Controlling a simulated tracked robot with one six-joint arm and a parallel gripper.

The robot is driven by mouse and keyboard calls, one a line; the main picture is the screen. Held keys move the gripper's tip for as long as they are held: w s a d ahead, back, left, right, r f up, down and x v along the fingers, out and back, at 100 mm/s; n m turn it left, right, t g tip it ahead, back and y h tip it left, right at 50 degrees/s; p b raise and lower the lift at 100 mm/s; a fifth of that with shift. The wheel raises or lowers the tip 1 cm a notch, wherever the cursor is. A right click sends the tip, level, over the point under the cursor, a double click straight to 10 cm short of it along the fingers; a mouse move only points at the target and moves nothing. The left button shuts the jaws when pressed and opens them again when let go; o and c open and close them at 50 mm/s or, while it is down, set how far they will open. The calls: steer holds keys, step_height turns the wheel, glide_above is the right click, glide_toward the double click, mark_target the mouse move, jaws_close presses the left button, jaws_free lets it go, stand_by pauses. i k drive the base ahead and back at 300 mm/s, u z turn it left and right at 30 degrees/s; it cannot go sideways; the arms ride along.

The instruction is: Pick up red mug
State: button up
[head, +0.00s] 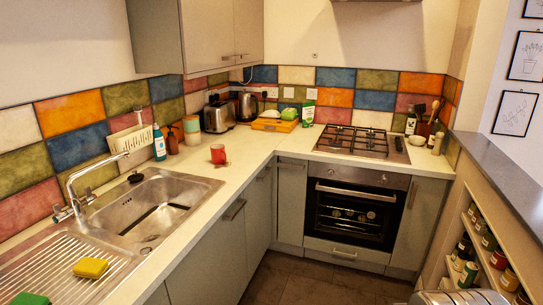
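The red mug (218,154) stands upright on the pale worktop (240,172), behind and to the right of the sink and close to the counter's front edge. It looks small and apart from the things around it. My gripper is not in the head view, so I cannot see its state.
The steel sink (195,187) and tap (75,195) are left of the mug. A toaster (219,117), kettle (246,104) and several bottles stand behind it. The hob (362,143) and oven (353,213) are to the right. Open floor (310,285) lies below the cabinets.

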mark_target(218, 155)
steer(key=i, duration=3.35)
steer(key=u, duration=2)
